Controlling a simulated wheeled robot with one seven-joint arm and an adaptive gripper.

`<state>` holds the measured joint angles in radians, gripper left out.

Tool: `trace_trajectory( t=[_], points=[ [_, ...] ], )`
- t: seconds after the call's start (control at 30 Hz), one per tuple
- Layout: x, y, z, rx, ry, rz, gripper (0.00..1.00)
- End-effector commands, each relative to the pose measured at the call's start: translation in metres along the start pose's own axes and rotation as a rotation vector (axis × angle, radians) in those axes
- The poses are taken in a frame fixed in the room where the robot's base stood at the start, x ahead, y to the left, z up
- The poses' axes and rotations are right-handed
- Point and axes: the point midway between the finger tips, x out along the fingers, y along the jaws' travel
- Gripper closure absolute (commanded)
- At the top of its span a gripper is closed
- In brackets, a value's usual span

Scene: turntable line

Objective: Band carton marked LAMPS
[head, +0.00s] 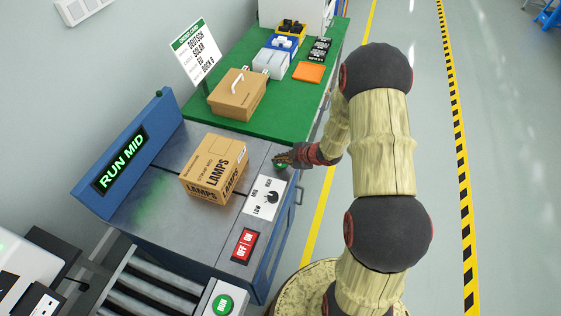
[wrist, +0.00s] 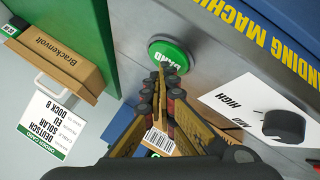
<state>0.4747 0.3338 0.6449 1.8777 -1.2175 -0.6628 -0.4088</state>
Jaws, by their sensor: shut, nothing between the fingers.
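The LAMPS carton (head: 207,172) sits closed on the grey top of the banding machine (head: 150,205). The machine's display (head: 120,162) reads RUN MID in green. My gripper (head: 280,159) is shut and empty at the machine's right side, over the green BAND button (head: 281,166). In the wrist view my fingertips (wrist: 171,76) are at the lower edge of the button (wrist: 168,55); I cannot tell if they touch it. The LOW-MID-HIGH knob (head: 271,197) is beside it and also shows in the wrist view (wrist: 284,126). The red OFF/ON switch (head: 244,246) is nearer.
A green bench (head: 222,130) behind holds another carton (head: 236,97) with a white handle, an order card (head: 195,52), bins (head: 269,63) and an orange item (head: 308,72). A roller conveyor (head: 145,292) and a green RUN button (head: 223,304) are in front. Open floor lies right.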

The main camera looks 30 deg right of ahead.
Motion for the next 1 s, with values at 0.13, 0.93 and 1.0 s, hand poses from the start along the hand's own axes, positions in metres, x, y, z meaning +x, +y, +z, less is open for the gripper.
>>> trace_trajectory(
  t=[0.13,0.93,1.0],
  points=[
    [-0.002,0.001,-0.001,0.000,-0.001,-0.001,1.00],
    [-0.018,0.013,-0.013,0.000,0.000,0.000,1.00],
    [-0.022,0.016,-0.016,0.000,0.000,0.000,1.00]
  ],
)
